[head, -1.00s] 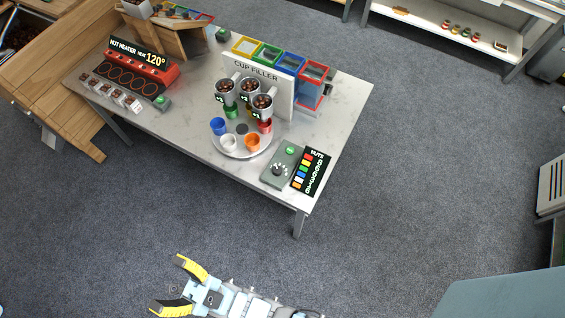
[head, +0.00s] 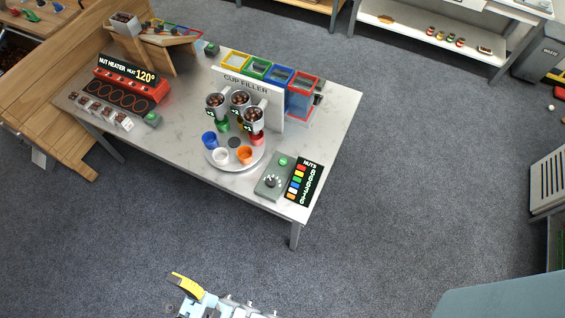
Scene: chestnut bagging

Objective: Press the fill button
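A grey control box (head: 272,181) stands near the right front corner of the marble-topped table. It has a black dial (head: 271,182) and a round green button (head: 283,162) at its far end; I cannot read a label on the button. The cup filler (head: 246,84) stands behind it, with several nut-filled funnels above a round tray (head: 222,165) of coloured cups. My gripper (head: 186,285), with yellow-tipped fingers, is at the bottom edge, well in front of the table and far from the button. One finger shows; the other is cut off. The gripper looks open and empty.
The red nut heater (head: 131,84) and small trays are at the table's left. A wooden bench (head: 45,110) adjoins the left end. Clear carpet (head: 400,190) lies in front and right.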

